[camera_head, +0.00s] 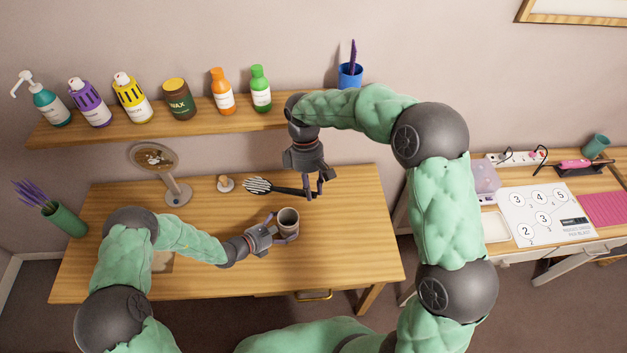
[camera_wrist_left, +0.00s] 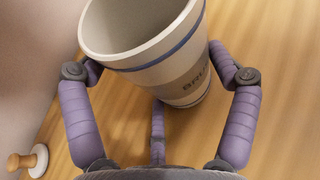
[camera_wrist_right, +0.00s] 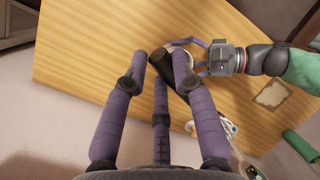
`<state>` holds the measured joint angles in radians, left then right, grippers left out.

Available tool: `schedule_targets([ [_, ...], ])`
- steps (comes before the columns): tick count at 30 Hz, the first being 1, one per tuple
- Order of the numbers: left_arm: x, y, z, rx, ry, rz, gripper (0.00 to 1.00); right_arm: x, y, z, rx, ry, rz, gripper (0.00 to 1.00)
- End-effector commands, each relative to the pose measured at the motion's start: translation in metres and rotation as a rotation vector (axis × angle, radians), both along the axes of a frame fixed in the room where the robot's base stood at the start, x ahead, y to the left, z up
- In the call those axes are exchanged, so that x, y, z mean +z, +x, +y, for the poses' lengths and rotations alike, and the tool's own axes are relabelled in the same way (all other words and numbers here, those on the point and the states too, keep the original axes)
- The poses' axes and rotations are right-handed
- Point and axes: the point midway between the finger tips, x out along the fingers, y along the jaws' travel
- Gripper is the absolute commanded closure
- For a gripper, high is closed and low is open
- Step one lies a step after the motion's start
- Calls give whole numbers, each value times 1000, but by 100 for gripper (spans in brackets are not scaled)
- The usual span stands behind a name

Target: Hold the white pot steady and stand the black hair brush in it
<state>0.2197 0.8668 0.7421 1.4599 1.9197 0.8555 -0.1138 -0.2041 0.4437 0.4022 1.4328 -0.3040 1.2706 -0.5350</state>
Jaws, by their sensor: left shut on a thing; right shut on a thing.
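The white pot (camera_head: 288,226) stands on the wooden desk, its opening facing up. In the left wrist view the pot (camera_wrist_left: 150,55) shows blue bands and partly hidden dark lettering. My left gripper (camera_head: 280,230) is shut around the pot's sides. The black hair brush (camera_head: 260,186) is level, its bristled head pointing left. My right gripper (camera_head: 313,190) is shut on its handle end, behind and slightly right of the pot. In the right wrist view the dark handle is partly hidden by the fingers. The brush is outside the pot; I cannot tell whether it touches the desk.
A round mirror (camera_head: 153,158) on a stand and a small wooden-knobbed item (camera_head: 225,184) are left of the brush. A wall shelf (camera_head: 150,128) above holds several bottles and a blue cup (camera_head: 350,76). The desk's right part is clear.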

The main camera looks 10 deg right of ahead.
Motion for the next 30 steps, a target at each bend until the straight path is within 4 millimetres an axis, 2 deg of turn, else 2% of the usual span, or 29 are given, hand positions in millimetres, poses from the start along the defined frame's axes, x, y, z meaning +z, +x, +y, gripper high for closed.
schedule_targets([
  [8, -1, 0, 0, 0, 2, 1, 51, 8, -16, 21, -444, -154, 154, 100],
  [17, -1, 0, 0, 0, 3, 1, 51, 28, -25, 43, -1032, -262, 510, 100],
  [24, -1, 0, 0, 0, 3, 1, 51, 52, -23, 56, -1457, -209, 898, 100],
  [30, -1, 0, 0, 0, 3, 1, 51, 76, -13, 62, -1700, -74, 1210, 100],
])
